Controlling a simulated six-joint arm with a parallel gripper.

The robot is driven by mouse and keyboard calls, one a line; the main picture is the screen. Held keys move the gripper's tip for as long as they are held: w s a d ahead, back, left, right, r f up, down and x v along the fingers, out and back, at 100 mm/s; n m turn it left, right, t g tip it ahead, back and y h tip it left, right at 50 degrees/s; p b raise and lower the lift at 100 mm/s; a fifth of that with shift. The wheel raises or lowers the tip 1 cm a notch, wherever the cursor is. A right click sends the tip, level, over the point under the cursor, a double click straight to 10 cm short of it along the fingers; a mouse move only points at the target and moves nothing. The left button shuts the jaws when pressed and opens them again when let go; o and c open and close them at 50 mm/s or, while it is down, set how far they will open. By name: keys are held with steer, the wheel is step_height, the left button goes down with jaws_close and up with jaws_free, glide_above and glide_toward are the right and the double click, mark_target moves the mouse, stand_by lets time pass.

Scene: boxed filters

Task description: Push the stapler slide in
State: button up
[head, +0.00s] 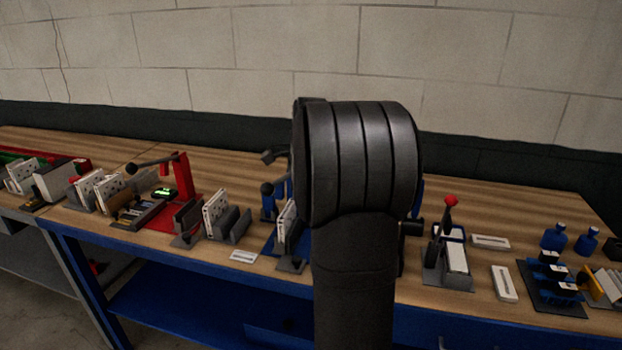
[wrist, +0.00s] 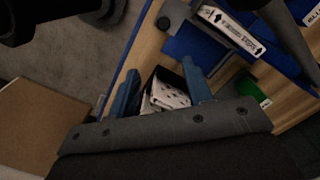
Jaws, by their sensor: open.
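I cannot single out the stapler slide for sure. A blue-based station (head: 268,246) stands partly behind my arm in the head view. A white box in a grey holder (head: 291,265) is at its front, and its middle is hidden by my arm. In the wrist view a printed white carton (wrist: 231,30) sits in a grey holder above a blue plate (wrist: 187,46). My gripper (wrist: 161,66) is open, its two blue fingers apart. White cards with dark spots (wrist: 166,94) in a black holder show between the fingers, apparently below them; contact is unclear. My arm hides the gripper in the head view.
A red station (head: 183,176) with a lever stands to the left, with card holders beside it. A red-knobbed lever device (head: 450,215) and blue bottles (head: 554,236) are to the right. A brown box (wrist: 40,120) is at the wrist view's left, beyond the bench edge.

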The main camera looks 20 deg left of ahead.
steer(key=shift+t+h, duration=0.3)
steer(key=shift+t, duration=0.1)
steer(key=f, duration=1.1)
steer(key=s+a+f, duration=0.1)
steer(key=f, duration=0.4)
steer(key=shift+s+f, duration=0.1)
steer(key=shift+f, duration=0.1)
steer(key=d, duration=0.6)
steer(key=shift+d+f, duration=0.1)
steer(key=shift+f, duration=0.25)
steer(key=shift+d+r, duration=0.25)
steer(key=shift+d, duration=0.3)
step_height(320, 180, up, 17)
steer(key=w+a+f+n+t, duration=0.1)
steer(key=w+a+f+n, duration=0.1)
steer(key=w+f+n, duration=0.1)
steer(key=w+a+f+n+t, duration=0.1)
steer(key=w+a+f+n, duration=0.1)
steer(key=f, duration=0.4)
steer(key=w+a+f+n+t, duration=0.1)
steer(key=w+a+f+n, duration=0.1)
steer(key=w+f+n, duration=0.2)
steer(key=shift+w+f, duration=0.15)
steer(key=shift+w, duration=0.3)
steer(key=w+v, duration=0.1)
steer(key=v, duration=1.5)
steer(key=shift+a, duration=0.15)
